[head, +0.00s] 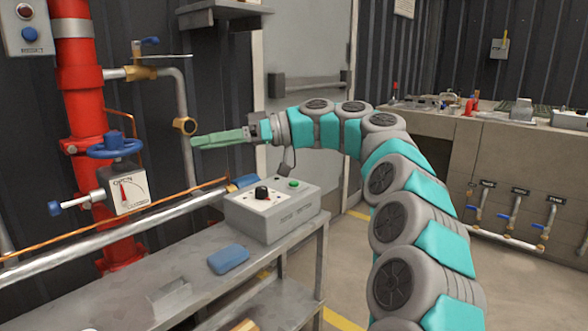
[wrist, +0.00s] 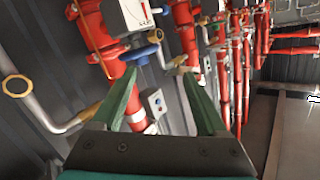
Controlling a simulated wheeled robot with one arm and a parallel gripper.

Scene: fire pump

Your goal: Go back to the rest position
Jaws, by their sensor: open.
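My gripper (head: 222,139) is stretched out to the left in the head view, above the metal bench and close to the brass-ended grey pipe (head: 184,126). In the wrist view my gripper (wrist: 158,78) has its two green fingers apart with nothing between them. My arm curves from the lower right of the head view up and over to the left. Whether the fingertips touch the pipe end cannot be told from the head view; in the wrist view the brass end (wrist: 16,85) lies left of the fingers.
A grey control box (head: 272,209) and a blue pad (head: 229,260) are on the bench (head: 200,292). A red pipe (head: 82,90) with a blue handwheel (head: 113,145) and a gauge box (head: 124,188) stands left. A cluttered counter (head: 425,112) is at the back right. Floor shows between.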

